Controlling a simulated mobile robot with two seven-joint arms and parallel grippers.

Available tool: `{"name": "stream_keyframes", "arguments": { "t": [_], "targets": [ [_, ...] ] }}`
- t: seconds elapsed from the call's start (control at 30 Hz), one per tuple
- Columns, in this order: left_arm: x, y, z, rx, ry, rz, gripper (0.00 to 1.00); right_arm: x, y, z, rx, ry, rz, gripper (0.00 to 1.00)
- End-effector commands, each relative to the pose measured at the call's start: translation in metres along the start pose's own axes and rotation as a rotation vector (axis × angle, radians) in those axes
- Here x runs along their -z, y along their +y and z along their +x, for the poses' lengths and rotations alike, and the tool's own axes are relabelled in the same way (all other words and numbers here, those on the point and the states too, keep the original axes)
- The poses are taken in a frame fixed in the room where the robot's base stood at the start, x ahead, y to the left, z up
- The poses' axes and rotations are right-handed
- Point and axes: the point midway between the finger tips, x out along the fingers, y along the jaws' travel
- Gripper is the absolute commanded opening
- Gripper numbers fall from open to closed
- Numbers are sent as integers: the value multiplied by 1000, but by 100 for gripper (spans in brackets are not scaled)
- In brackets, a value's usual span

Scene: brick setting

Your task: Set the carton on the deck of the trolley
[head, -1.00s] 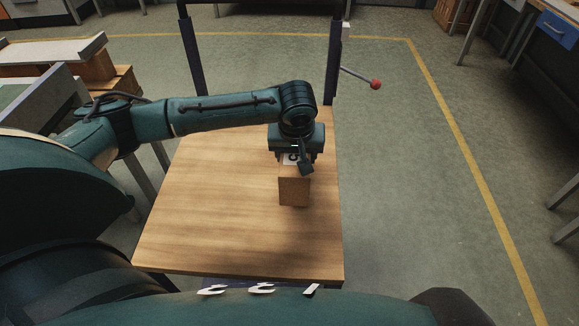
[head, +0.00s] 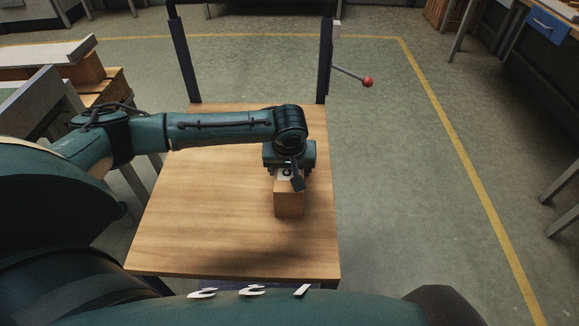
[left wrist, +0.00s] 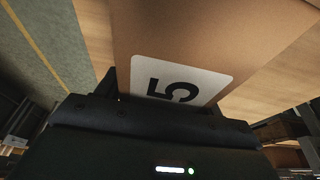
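The carton (head: 289,203) is a brown box with a white label on its top part. It is upright over the right half of the trolley's wooden deck (head: 195,225). My left gripper (head: 289,172) is above it and shut on its upper part. In the left wrist view the carton (left wrist: 200,40) fills the middle, with a black "5" on its label, close against the gripper. Its underside is hidden, so I cannot tell whether it touches the deck. My right gripper is not in view.
The trolley has dark uprights (head: 323,72) at its far end, and a rod with a red knob (head: 368,81) sticks out to the right. The deck around the carton is clear. Benches stand at the left and far right. A yellow line (head: 450,140) crosses the floor.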

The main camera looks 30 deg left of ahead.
Motion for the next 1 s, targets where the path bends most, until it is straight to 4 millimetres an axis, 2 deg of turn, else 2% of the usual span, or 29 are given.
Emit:
{"name": "stream_keyframes", "arguments": {
  "t": [0.03, 0.13, 0.47, 0.57, 0.8, 1.0],
  "targets": [
    [0, 0, 0, 0, 0, 0, 71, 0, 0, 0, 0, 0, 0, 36],
    [0, 0, 0, 0, 0, 0, 79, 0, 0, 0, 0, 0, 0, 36],
    [1, 0, -5, 0, 2, -1, 80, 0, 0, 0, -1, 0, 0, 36],
    [2, 0, -19, -1, 1, -1, 80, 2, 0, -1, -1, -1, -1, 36],
    [2, 0, -71, -3, 3, 0, 80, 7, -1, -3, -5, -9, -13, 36],
    [2, 0, -106, -2, 2, -2, 80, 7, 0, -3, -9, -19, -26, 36]
  ]
}}
